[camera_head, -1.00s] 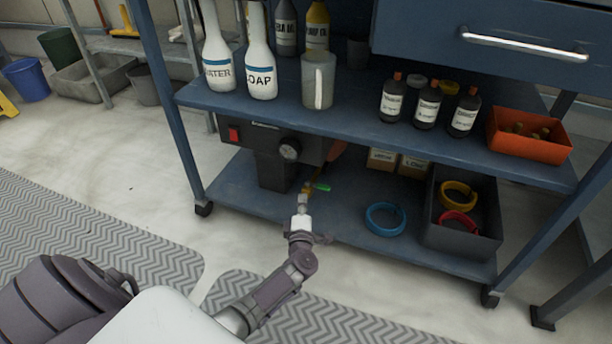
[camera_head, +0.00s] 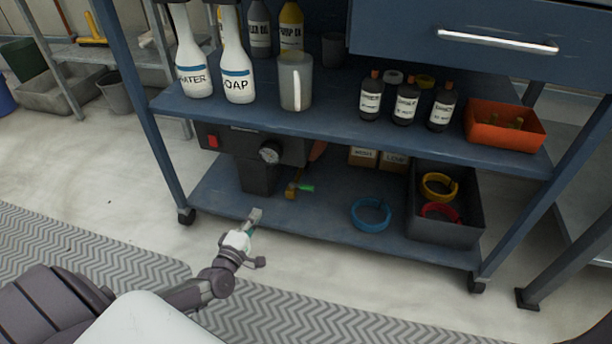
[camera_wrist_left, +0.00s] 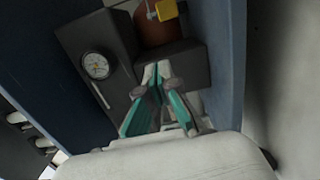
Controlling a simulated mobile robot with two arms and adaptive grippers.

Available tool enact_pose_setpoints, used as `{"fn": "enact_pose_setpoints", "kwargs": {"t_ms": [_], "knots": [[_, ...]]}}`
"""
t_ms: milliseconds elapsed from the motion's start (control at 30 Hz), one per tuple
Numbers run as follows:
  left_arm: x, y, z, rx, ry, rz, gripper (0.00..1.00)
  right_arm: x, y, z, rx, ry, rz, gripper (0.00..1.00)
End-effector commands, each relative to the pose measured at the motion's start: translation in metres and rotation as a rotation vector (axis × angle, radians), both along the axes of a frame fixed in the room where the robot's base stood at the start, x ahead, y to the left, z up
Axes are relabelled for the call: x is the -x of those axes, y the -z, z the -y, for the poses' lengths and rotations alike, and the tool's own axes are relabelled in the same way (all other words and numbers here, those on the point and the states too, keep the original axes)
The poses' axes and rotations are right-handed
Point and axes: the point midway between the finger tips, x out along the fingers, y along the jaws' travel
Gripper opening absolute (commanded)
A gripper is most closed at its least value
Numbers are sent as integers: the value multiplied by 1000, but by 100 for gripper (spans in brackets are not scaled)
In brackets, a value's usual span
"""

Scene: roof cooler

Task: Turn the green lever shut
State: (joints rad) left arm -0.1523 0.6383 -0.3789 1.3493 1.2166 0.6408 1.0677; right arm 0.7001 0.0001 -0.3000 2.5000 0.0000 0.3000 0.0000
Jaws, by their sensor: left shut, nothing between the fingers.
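The lever points to the right in the head view. My left gripper (camera_head: 256,214) is shut and empty at the front edge of that shelf, below and left of the lever, apart from it. In the left wrist view the gripper's fingertips (camera_wrist_left: 157,68) point at the dark machine (camera_wrist_left: 120,60), and I cannot make out the green lever there. My right gripper is not in view.
A blue ring (camera_head: 371,214) lies on the lower shelf, right of the lever. A dark bin (camera_head: 452,228) with yellow and red rings stands further right. The upper shelf (camera_head: 320,118) with bottles overhangs the valve. A cart leg (camera_head: 160,160) stands at the left.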

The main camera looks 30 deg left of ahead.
Motion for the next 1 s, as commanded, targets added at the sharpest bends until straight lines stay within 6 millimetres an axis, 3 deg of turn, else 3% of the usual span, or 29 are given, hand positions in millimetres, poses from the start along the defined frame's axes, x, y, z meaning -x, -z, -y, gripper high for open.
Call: {"fn": "enact_pose_setpoints", "kwargs": {"t_ms": [33,167,500,1000], "knots": [[12,-4,2,2,0,-5,0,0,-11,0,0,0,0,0],[38,-4,6,1,0,-4,0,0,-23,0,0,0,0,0],[26,-47,60,-301,36,57,0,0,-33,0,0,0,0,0],[22,-124,123,-766,-6,155,0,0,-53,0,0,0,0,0]]}}
